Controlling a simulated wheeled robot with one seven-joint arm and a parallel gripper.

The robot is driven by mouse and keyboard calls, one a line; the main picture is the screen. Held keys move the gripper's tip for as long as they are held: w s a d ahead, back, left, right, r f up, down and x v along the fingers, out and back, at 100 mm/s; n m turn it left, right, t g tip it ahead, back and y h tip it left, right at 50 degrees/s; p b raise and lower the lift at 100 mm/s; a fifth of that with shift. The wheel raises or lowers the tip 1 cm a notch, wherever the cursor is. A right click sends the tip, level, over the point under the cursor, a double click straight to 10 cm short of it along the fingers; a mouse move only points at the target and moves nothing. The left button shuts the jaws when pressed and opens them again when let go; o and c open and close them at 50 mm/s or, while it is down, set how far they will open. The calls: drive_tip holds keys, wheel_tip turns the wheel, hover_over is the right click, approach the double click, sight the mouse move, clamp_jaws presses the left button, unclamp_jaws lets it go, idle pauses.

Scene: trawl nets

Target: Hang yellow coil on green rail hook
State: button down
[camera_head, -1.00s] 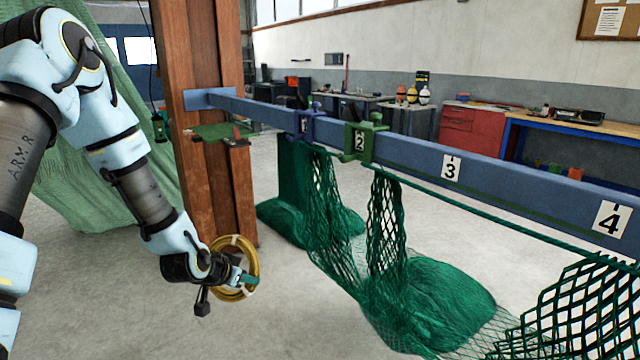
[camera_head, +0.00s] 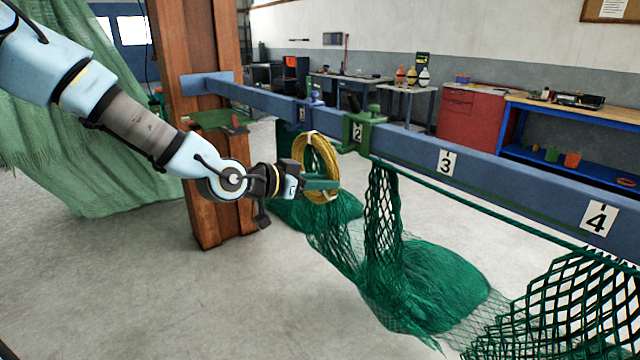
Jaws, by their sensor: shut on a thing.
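The yellow coil (camera_head: 331,158) is a ring of yellow line with pale bands, held upright in front of the rail. My gripper (camera_head: 322,184) is shut on its lower part, with green fingers at the coil. The green rail hook (camera_head: 362,130) is a green clamp at number 2 on the blue rail (camera_head: 410,146). The coil is just left of this hook in the picture. I cannot tell whether they touch or how far apart they are in depth. A blue clamp (camera_head: 309,108) sits farther left on the rail, partly behind the coil.
Green netting (camera_head: 425,280) hangs from the rail and heaps on the floor below. A brown post (camera_head: 215,200) stands behind my arm, with a small green shelf (camera_head: 215,119) on it. Benches and a red cabinet (camera_head: 470,112) stand at the back.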

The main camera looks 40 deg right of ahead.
drive_tip(key=b+x, duration=0.3)
drive_tip(key=x, duration=0.7)
drive_tip(key=shift+d+b, duration=0.15)
drive_tip(key=shift+b, duration=0.2)
idle(0.6)
drive_tip(key=shift+s+r, duration=0.1)
idle(0.5)
drive_tip(key=c, duration=0.7)
unclamp_jaws()
drive_tip(key=b+v, duration=0.1)
drive_tip(key=v, duration=0.4)
drive_tip(key=b+v, duration=0.1)
drive_tip(key=v, duration=0.4)
drive_tip(key=shift+a+r, duration=0.1)
drive_tip(key=shift+a, duration=0.3)
